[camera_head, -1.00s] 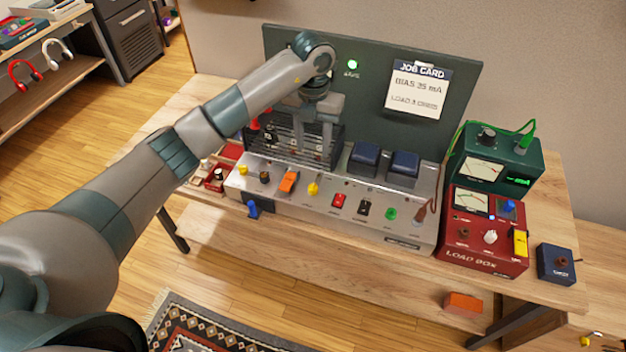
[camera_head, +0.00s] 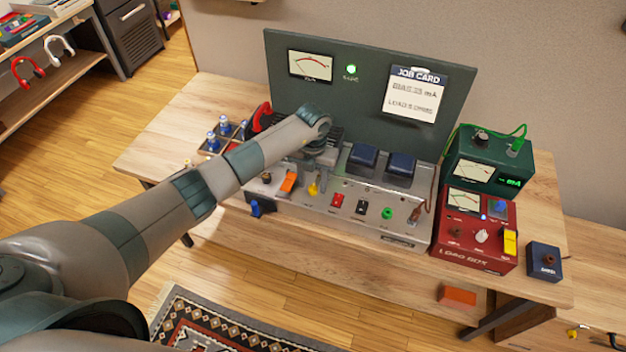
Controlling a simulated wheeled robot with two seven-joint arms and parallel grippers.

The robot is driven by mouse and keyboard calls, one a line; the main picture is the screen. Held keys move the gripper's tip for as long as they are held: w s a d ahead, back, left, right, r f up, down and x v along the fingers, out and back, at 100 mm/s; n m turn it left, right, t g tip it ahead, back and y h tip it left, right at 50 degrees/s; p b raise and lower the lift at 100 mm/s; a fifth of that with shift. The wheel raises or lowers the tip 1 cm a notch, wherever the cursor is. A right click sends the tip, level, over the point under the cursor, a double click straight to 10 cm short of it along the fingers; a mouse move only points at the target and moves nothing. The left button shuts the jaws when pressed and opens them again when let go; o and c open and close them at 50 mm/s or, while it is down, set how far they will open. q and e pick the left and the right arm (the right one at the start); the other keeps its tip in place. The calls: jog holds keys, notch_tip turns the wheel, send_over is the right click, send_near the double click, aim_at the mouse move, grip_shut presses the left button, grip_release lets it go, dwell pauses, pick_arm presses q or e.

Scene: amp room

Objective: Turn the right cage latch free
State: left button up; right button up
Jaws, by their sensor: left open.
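The tube cage (camera_head: 336,133) stands on the amp chassis (camera_head: 290,205), mostly hidden behind my left arm. A yellow turn-piece (camera_head: 314,189) on the chassis front, near the cage's right side, looks like the right cage latch. My left gripper (camera_head: 317,168) points down just above and behind this latch, its fingers partly hidden by my wrist. It is open, and I cannot tell whether it touches the latch. My right gripper is not in view.
Two dark blue transformers (camera_head: 362,157) rise behind. The red load box (camera_head: 475,232) stands to the right.

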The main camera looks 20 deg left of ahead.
pick_arm(q)
jog(key=shift+f, duration=0.15)
grip_shut()
